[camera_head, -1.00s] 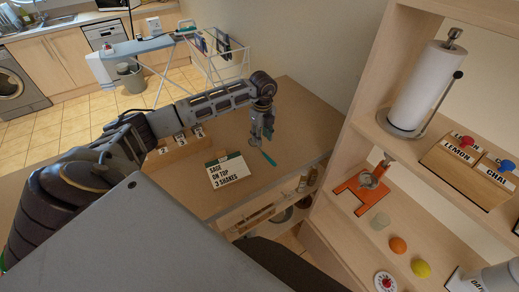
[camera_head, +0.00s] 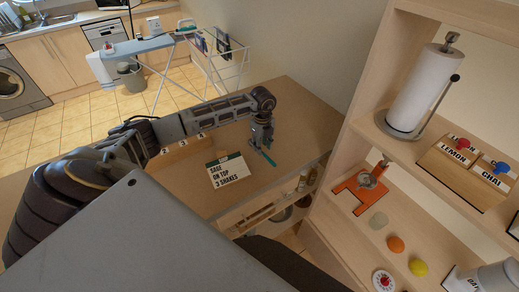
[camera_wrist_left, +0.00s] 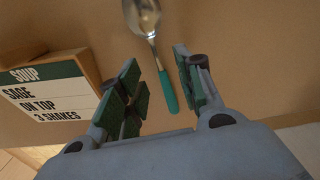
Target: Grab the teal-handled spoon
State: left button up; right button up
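The teal-handled spoon (camera_head: 268,157) lies on the wooden counter in the head view, right under my left gripper (camera_head: 262,146). In the left wrist view the spoon (camera_wrist_left: 168,92) has a shiny metal bowl at the top edge and a teal handle pointing down between the green-padded fingers. My left gripper (camera_wrist_left: 158,68) is open, with a finger on each side of the handle and clear gaps to it. Whether the fingertips reach the handle's height cannot be told. My right gripper is not in view.
A soup sign (camera_head: 228,170) reading "SAGE ON TOP 3 SHAKES" stands left of the spoon, near the left finger. Numbered blocks (camera_head: 184,144) stand behind my arm. A shelf unit with a paper towel roll (camera_head: 423,88) rises at the right. Counter behind the spoon is bare.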

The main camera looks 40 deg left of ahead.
pick_arm(q)
jog(key=shift+f, duration=1.3)
grip_shut()
